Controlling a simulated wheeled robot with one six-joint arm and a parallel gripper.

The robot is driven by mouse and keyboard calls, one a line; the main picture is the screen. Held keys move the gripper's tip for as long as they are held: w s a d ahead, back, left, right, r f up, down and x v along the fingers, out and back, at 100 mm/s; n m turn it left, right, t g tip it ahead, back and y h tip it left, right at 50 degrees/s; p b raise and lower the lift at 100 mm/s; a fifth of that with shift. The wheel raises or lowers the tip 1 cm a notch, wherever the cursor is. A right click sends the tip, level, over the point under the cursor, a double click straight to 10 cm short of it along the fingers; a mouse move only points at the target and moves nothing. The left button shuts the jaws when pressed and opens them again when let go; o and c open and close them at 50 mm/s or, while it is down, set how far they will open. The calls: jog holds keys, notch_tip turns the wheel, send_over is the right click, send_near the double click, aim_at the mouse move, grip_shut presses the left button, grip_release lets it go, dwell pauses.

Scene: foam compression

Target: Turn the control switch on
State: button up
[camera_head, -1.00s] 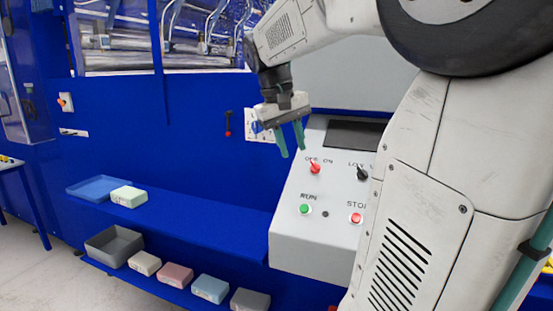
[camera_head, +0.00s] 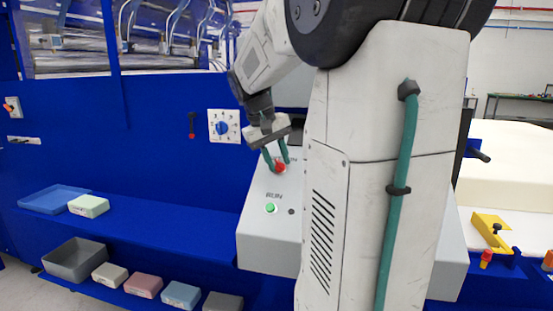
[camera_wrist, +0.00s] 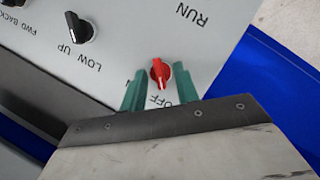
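The red control switch (camera_head: 280,168) is on the sloped face of the grey control box (camera_head: 256,238). Whether the fingertips are level with the knob I cannot tell.
A black LOW/UP switch (camera_wrist: 80,28) is close by on the same panel. A green RUN button (camera_head: 270,208) is below the red switch. My arm hides the panel's right part. A blue shelf (camera_head: 160,218) with foam blocks and trays runs to the left.

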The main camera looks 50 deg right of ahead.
jog(key=c, duration=0.7)
jog(key=shift+o, duration=0.2)
jog(key=m+t+y, duration=0.1)
jog(key=m, duration=0.2)
jog(key=shift+s+d+r, duration=0.1)
jog(key=shift+s+d, duration=0.05)
jog(key=m, duration=0.1)
jog(key=m+t+y, duration=0.1)
jog(key=m, duration=0.1)
jog(key=shift+s+d+m, duration=0.1)
jog(key=shift+s+m, duration=0.05)
jog(key=shift+m, duration=0.15)
jog(key=m+t, duration=0.2)
jog(key=m, duration=0.2)
jog(key=shift+s+y, duration=0.15)
jog(key=shift+y, duration=0.15)
jog(key=shift+s+m+t, duration=0.15)
jog(key=shift+m+t, duration=0.85)
jog(key=shift+m, duration=0.7)
